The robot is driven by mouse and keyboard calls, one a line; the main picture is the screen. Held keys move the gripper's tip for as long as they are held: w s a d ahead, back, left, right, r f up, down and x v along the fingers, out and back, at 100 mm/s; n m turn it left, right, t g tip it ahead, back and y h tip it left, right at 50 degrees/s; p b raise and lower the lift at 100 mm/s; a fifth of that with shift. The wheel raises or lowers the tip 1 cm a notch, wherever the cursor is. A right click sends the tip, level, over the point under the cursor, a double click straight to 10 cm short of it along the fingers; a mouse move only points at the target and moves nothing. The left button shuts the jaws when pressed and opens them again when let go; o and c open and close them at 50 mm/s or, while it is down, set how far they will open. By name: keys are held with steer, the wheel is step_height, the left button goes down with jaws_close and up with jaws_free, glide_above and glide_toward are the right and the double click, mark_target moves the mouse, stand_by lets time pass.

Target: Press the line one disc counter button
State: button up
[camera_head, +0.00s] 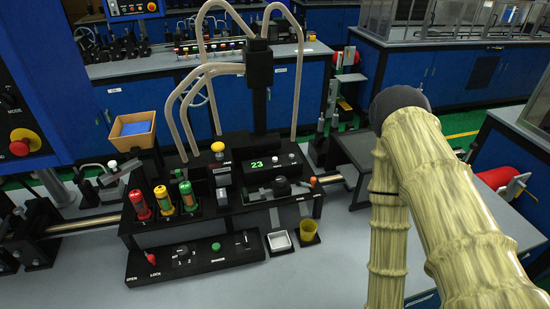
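A black counter housing (270,168) stands on the bench at the middle of the view, with a lit green display (257,163) reading 23. A small pale round part (291,156) sits to the right of the display. A yellow round-topped button (217,148) stands to the left of it. On the low front panel (195,258) is a small green button (215,246). Which one is the line one disc counter button I cannot tell. My arm, in a yellowish sleeve, fills the right side, apart from the counter. My gripper is not visible.
Red, yellow and green cylinders (163,200) stand left of the counter. A white square dish (279,240) and a yellow cup (308,229) sit in front. A wooden bin (132,129) is at the back left. Pale hoses arch above. The front right bench top is clear.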

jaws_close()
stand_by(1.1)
